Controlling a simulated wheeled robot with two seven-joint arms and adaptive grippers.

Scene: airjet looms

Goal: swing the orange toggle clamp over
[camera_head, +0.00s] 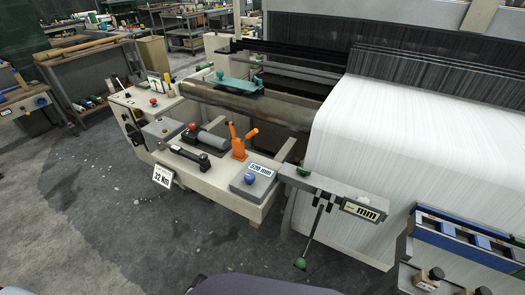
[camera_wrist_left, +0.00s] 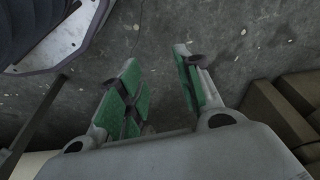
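The orange toggle clamp (camera_head: 239,143) stands on the beige bench of the loom (camera_head: 210,176) in the head view. It has two orange arms, one nearly upright and one leaning up to the right. My left gripper (camera_wrist_left: 158,92) shows only in the left wrist view, with its green-padded fingers apart and nothing between them. Grey floor (camera_wrist_left: 240,50) is behind the fingers. The clamp is not seen in the left wrist view. Neither gripper shows in the head view, so how far they are from the clamp cannot be told.
A grey cylinder with a red knob (camera_head: 193,127) and a black-handled tool (camera_head: 190,155) lie left of the clamp. A box with a blue knob (camera_head: 249,180) and a green-knobbed lever (camera_head: 300,263) are nearer. White warp sheet (camera_head: 390,150) fills the right. Floor at left is open.

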